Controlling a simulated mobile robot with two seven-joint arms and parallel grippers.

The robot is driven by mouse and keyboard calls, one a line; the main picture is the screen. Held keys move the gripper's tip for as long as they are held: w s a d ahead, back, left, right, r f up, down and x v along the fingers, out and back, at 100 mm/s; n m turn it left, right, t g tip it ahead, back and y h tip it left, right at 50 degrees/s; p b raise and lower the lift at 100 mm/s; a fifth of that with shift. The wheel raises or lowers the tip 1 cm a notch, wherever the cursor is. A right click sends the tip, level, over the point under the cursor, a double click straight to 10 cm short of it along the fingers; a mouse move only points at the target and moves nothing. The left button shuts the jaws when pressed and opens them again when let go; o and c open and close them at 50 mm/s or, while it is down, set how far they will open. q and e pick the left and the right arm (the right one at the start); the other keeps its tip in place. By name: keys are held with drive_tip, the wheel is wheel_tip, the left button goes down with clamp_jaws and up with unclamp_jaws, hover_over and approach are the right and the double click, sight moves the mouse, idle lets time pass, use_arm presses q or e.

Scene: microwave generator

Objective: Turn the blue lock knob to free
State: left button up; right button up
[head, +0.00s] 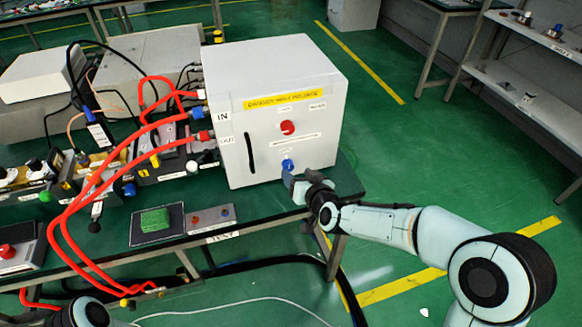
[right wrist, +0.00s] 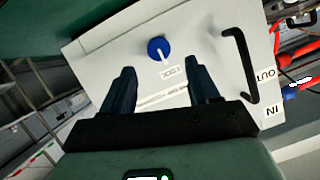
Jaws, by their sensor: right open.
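The blue lock knob (head: 288,164) is low on the front face of the white generator box (head: 240,130), below a red button (head: 287,127). In the right wrist view, the knob (right wrist: 158,48) is round with a white pointer mark directed toward the label (right wrist: 170,72) beside it; that view is turned over. My right gripper (head: 298,184) is open just below and in front of the knob. In the right wrist view its fingers (right wrist: 161,72) are apart and empty, with the knob beyond the tips, roughly centred between them. My left gripper is out of view.
A black handle (head: 249,152) is on the box face, left of the knob. Red hoses (head: 110,165) run from the box's left side. A green pad (head: 155,220) and a small button panel (head: 210,218) lie on the table. Floor to the right is open.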

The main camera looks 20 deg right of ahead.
sight(290, 167)
drive_tip(key=x, duration=0.6)
drive_tip(key=shift+w, duration=0.15)
drive_tip(key=shift+c, duration=0.2)
drive_tip(key=c, duration=1)
